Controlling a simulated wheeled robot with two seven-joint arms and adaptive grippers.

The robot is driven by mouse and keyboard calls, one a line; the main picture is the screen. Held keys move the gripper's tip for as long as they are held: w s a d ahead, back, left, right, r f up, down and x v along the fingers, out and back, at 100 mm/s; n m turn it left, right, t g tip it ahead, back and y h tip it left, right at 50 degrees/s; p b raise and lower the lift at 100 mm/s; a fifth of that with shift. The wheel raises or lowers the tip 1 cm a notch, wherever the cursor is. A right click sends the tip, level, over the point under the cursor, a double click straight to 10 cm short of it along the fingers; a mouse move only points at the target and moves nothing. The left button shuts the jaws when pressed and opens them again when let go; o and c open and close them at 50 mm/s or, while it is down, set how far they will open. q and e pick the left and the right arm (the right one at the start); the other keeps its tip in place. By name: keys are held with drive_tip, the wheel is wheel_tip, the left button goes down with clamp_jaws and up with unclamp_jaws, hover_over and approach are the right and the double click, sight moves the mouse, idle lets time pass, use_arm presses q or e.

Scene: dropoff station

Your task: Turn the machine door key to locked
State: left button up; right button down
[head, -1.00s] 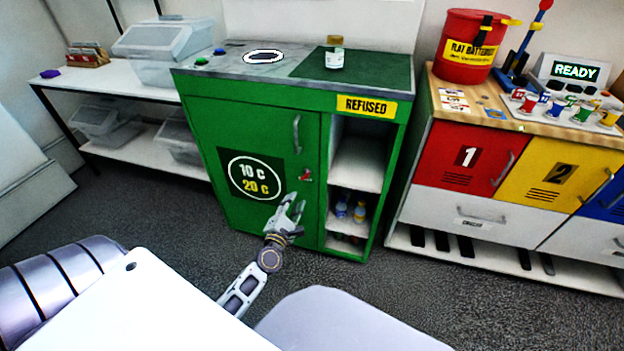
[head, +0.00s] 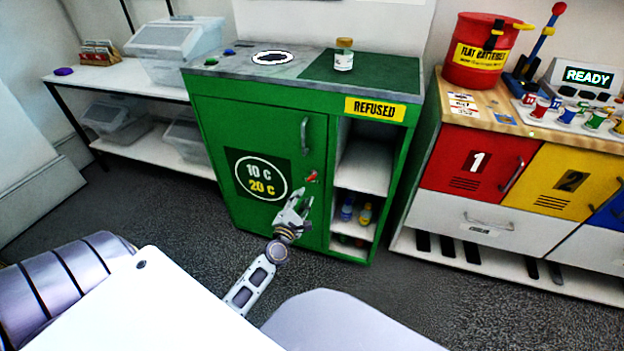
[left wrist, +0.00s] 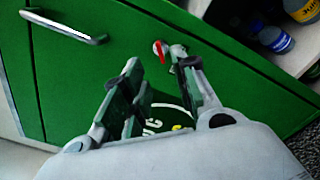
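The green machine (head: 290,110) stands ahead, with its door (head: 262,130) closed flush against the frame. The red key (head: 312,176) sits on the right side of the door, below the metal handle (head: 304,135). The key also shows in the left wrist view (left wrist: 160,50), just beyond the fingertips. My left gripper (head: 300,200) is just below the key in the head view. Its fingers (left wrist: 157,75) are apart with nothing between them, and I see no contact with the key. My right gripper is not in view.
An open shelf column (head: 360,165) with several small bottles is right of the door. A jar (head: 344,56) stands on the machine top. A coloured cabinet (head: 470,160) stands to the right, and a white shelf (head: 120,82) with clear bins to the left. The floor in front is clear.

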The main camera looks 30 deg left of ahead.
sight(312, 177)
use_arm(q)
drive_tip(key=shift+b+x, duration=0.35)
drive_tip(key=shift+x, duration=5.35)
drive_tip(key=shift+c, duration=0.3)
clamp_jaws()
drive_tip(key=shift+d, duration=0.1)
